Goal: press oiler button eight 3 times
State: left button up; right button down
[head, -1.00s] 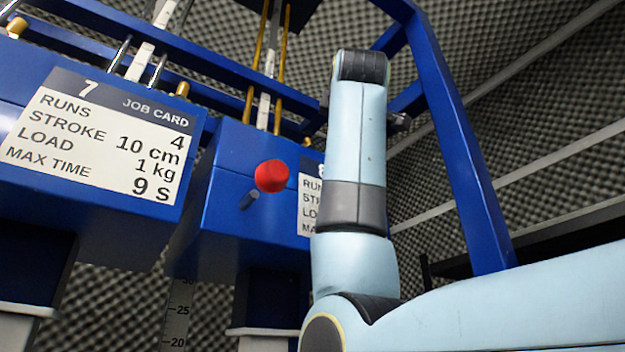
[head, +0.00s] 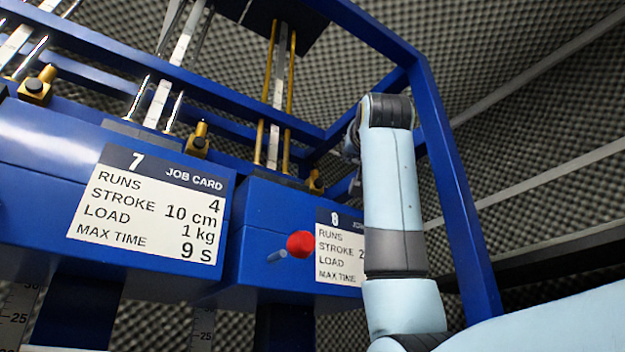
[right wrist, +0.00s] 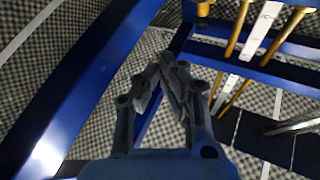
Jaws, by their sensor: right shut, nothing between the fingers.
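A small brass oiler (head: 315,182) stands on top of the blue block of station eight (head: 262,215), close to its job card (head: 338,245) marked 8. My right arm hides the card's right part. My right gripper (right wrist: 172,62) is shut and empty in the right wrist view, its dark fingertips together in the air in front of blue frame bars. In the head view it is mostly hidden behind my arm, to the right of the oiler. I cannot see contact with the oiler. My left gripper is not in view.
A red knob (head: 300,244) on a short rod sticks out from block eight. Station seven has a job card (head: 148,212) and a brass oiler (head: 199,140). A slanted blue frame post (head: 455,175) stands behind my right arm. Brass rods (head: 280,95) rise above block eight.

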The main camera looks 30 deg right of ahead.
aim_at(319, 183)
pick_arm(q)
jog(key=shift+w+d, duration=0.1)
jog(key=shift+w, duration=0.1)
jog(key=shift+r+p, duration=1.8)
pick_arm(e)
jog(key=w, duration=0.9)
jog(key=shift+a, duration=0.35)
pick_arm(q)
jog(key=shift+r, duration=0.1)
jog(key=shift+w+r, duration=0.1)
pick_arm(e)
jog(key=shift+w, duration=0.35)
pick_arm(q)
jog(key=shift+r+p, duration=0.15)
jog(key=shift+p, duration=0.2)
pick_arm(e)
jog(key=shift+w+a, duration=0.1)
jog(key=shift+w, duration=0.35)
jog(key=shift+s, duration=0.15)
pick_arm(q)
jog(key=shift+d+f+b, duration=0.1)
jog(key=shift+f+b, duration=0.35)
pick_arm(e)
jog(key=shift+s, duration=0.7)
